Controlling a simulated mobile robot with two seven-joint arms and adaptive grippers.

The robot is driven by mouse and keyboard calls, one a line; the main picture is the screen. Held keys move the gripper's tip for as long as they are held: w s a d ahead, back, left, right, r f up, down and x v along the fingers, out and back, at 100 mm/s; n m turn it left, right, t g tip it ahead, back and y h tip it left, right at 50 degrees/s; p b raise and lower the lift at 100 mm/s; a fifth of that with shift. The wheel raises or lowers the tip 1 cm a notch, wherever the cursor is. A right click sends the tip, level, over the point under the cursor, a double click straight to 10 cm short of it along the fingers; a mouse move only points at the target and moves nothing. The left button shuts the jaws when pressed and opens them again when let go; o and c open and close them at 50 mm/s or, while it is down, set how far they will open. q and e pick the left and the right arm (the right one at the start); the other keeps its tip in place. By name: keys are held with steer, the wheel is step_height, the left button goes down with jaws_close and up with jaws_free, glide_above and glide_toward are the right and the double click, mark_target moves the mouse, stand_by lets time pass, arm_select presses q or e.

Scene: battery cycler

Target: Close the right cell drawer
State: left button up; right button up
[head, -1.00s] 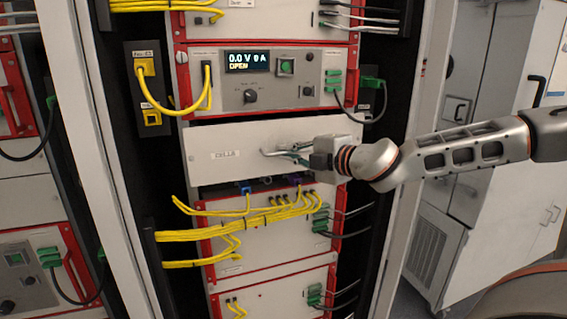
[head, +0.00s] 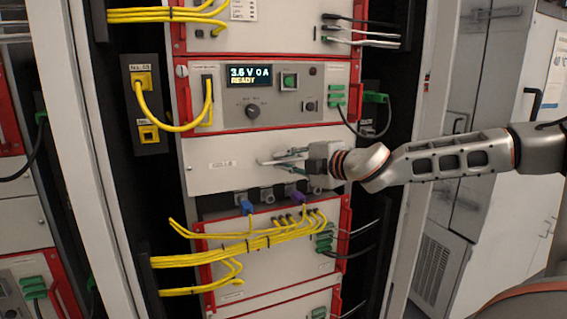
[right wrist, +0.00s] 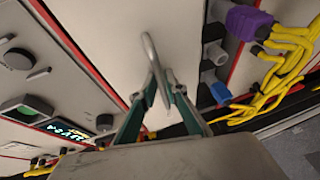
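The cell drawer (head: 222,180) is a wide, light grey front panel with a small label, below the unit with the lit display. Its front looks about level with the panel above; I cannot tell whether any gap is left. My right gripper (head: 270,159) reaches in from the right to the middle of this front. In the right wrist view, its two greenish fingers (right wrist: 158,85) close from both sides on the upright metal handle (right wrist: 148,48). The gripper's body hides the right part of the front. My left gripper is not in view.
The display (head: 249,75) above reads 3.6 V 0 A READY. Blue and purple plugs (head: 246,206) and yellow cables (head: 260,236) sit just below the drawer. A green-plugged cable (head: 375,97) hangs at right. Free floor is hardly visible.

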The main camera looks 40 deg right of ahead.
stand_by(0.3)
steer(key=v, duration=1.2)
stand_by(0.6)
stand_by(0.5)
